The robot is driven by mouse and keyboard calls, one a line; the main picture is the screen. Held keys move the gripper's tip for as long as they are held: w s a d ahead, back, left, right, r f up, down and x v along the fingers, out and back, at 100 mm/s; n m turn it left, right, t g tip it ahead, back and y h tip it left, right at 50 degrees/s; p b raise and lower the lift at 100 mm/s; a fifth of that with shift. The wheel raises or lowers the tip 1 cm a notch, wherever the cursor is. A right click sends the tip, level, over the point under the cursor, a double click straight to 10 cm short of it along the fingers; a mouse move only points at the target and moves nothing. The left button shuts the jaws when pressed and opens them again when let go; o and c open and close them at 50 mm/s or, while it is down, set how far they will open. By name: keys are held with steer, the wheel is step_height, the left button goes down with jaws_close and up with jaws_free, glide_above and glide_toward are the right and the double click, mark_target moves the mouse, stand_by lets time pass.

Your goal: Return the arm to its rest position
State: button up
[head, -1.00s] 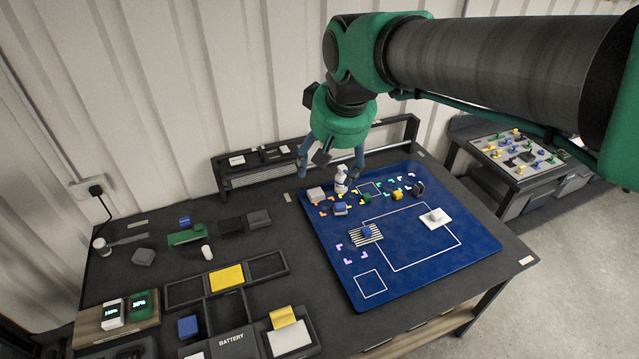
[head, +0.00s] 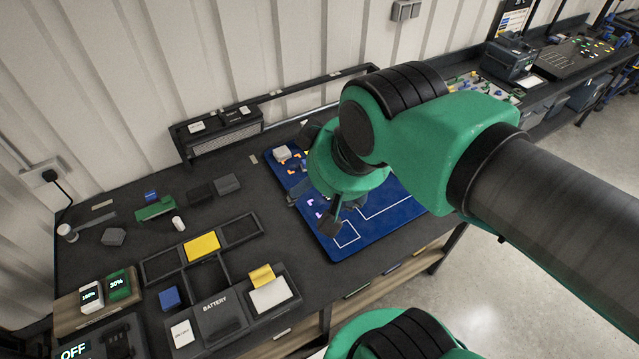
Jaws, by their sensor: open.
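My gripper (head: 318,212) hangs above the near left part of the blue mat (head: 349,240) in the head view. Its jaws are open, with dark fingertips spread apart. I see nothing held, though my wrist hides part of the space between the fingers. My green and dark grey arm reaches in from the right and covers most of the mat and the things on it. A white block (head: 282,153) shows at the mat's far left corner.
A battery tray (head: 217,303) and dark compartments with a yellow block (head: 202,246) lie at the table's front left. Chargers (head: 92,294) stand at far left. A raised rack (head: 226,133) runs along the back. More benches (head: 560,60) stand at the right.

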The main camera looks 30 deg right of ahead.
step_height(320, 180, down, 13)
steer(key=b, duration=1.2)
steer(key=shift+r+b, duration=0.15)
steer(key=shift+b, duration=0.25)
steer(key=shift+o, duration=0.3)
